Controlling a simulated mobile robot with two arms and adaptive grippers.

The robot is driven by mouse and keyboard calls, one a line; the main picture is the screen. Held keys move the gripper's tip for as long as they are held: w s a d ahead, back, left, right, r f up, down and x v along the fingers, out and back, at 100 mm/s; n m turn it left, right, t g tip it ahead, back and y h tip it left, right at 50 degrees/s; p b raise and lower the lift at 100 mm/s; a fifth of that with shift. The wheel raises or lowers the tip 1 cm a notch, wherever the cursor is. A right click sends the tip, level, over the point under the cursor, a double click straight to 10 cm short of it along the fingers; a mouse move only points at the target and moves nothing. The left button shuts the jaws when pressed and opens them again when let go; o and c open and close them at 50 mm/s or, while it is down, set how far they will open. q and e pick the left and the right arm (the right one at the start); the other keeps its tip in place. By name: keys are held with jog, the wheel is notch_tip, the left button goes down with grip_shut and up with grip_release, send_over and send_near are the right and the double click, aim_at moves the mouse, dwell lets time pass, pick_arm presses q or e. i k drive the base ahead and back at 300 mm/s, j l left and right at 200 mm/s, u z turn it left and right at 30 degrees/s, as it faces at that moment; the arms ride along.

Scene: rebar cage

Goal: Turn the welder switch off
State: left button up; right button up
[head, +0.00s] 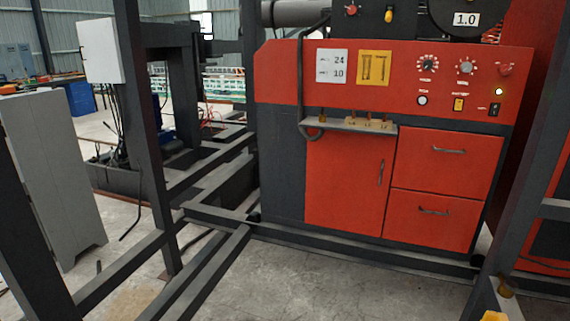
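The red and dark grey welder cabinet (278,75) stands in the middle and right of the head view. The labels are too small to read, so I cannot tell which switch is the welder's.
Dark steel beams (215,255) run along the floor to the left of the cabinet. A slanted dark post (520,200) stands in front at the right. A grey cabinet (50,170) is at the left. Bare concrete floor (300,285) lies in front of the welder.

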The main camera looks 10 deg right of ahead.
aim_at(504, 69)
jog(key=i+z, duration=0.15)
jog(key=i, duration=0.3)
jog(key=i+j+z, duration=0.15)
jog(key=i, duration=0.3)
jog(key=i+j+z, duration=0.15)
jog(key=i, duration=0.3)
jog(key=i+j+z, duration=0.15)
jog(key=i, duration=0.3)
